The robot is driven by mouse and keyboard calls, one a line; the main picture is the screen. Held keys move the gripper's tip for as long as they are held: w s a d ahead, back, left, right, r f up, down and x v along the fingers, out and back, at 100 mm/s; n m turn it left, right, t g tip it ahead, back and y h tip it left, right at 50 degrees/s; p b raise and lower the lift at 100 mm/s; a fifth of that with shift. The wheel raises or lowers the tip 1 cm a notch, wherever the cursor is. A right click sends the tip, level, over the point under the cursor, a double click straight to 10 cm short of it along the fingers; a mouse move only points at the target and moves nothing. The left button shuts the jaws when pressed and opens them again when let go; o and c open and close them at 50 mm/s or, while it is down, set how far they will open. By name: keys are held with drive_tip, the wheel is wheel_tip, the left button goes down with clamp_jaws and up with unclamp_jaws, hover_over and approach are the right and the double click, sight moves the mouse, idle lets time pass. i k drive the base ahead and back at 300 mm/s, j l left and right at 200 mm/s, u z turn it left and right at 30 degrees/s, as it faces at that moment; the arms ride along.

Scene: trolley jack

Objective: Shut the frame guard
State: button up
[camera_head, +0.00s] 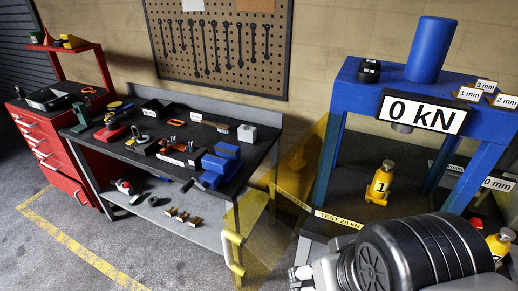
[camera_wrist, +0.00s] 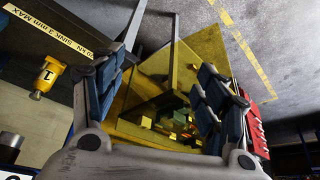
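The frame guard (camera_head: 262,200) is a see-through yellow panel at the left of the blue press frame (camera_head: 327,160). It stands open, swung out to the left in front of the workbench, with a yellow handle (camera_head: 236,255) at its outer edge. In the wrist view the yellow guard panel (camera_wrist: 150,72) lies beyond and between my fingers. My gripper (camera_wrist: 164,63) is open, its two blue-padded fingers wide apart with nothing visibly held. In the head view only a grey part of its end shows at the bottom, right of the handle, and my arm hides the rest.
A yellow jack (camera_head: 380,185) marked 1 stands inside the press; it also shows in the wrist view (camera_wrist: 47,77). The display (camera_head: 422,111) reads 0 kN. A workbench (camera_head: 150,165) with tools stands behind the guard, a red cabinet (camera_head: 65,160) further left. The floor at front left is clear.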

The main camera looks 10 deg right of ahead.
sight(303, 203)
drive_tip(key=k+l+z, duration=0.15)
drive_tip(key=k+z, duration=0.2)
drive_tip(key=k, duration=0.3)
drive_tip(key=i+j+z, duration=0.1)
drive_tip(key=j+z, duration=0.5)
drive_tip(key=z, duration=0.2)
drive_tip(key=j+z, duration=0.4)
drive_tip(key=j, duration=0.75)
drive_tip(key=k+j, duration=0.1)
drive_tip(key=j, duration=0.65)
drive_tip(key=k+j+z, duration=0.1)
drive_tip(key=j, duration=0.25)
drive_tip(key=k+j, duration=0.15)
drive_tip(key=j, duration=0.25)
drive_tip(key=z, duration=0.05)
